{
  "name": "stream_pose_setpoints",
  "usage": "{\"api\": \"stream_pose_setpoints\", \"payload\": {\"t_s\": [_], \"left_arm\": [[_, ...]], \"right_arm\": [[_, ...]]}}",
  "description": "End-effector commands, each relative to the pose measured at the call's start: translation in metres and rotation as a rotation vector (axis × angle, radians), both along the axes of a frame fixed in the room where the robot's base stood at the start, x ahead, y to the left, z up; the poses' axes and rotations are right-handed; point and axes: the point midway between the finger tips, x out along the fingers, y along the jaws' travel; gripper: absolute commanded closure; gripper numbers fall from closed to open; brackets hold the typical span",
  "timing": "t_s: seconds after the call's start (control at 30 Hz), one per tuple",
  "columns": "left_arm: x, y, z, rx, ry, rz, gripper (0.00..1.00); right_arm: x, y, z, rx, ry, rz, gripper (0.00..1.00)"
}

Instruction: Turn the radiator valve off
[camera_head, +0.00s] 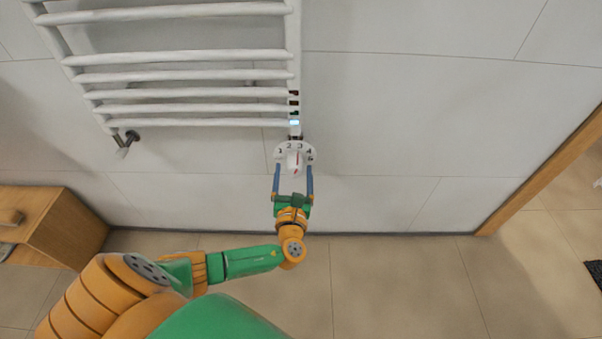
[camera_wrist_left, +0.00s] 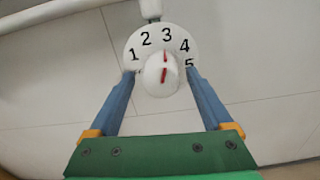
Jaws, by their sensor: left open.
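The radiator valve (camera_head: 294,157) is a white round dial with black numbers and a white knob with a red mark. It hangs below the right end of the white towel radiator (camera_head: 180,122). In the left wrist view the knob (camera_wrist_left: 161,75) points its red mark up, close to the 3. My left gripper (camera_head: 293,171) is open, with one blue finger on each side of the knob. In the left wrist view the fingertips (camera_wrist_left: 162,74) reach the dial's lower edge. I cannot tell whether they touch the knob. My right gripper is not in view.
A small lit display and coloured lights (camera_head: 294,108) sit on the radiator's right post. Another pipe fitting (camera_head: 125,143) is under the radiator's left end. A wooden cabinet (camera_head: 50,225) stands at the left. A wooden door frame (camera_head: 545,175) is at the right. The floor between is clear.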

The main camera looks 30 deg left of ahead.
Motion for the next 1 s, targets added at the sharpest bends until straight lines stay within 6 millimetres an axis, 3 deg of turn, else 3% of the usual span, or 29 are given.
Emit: {"api": "stream_pose_setpoints", "payload": {"t_s": [0.13, 0.4, 0.7, 1.0], "left_arm": [[0.016, 0.009, -0.002, -0.001, 0.001, -0.001, 0.16], [0.018, 0.011, -0.001, -0.003, 0.002, 0.0, 0.19], [0.018, 0.011, -0.001, -0.004, 0.002, 0.0, 1.0], [0.018, 0.011, -0.002, -0.042, -0.018, -0.001, 1.0]], "right_arm": [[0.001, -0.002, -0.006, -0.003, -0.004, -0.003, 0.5], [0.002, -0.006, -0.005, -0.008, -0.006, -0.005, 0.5], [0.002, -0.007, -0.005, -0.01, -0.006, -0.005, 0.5], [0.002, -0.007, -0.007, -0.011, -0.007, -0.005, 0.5]]}}
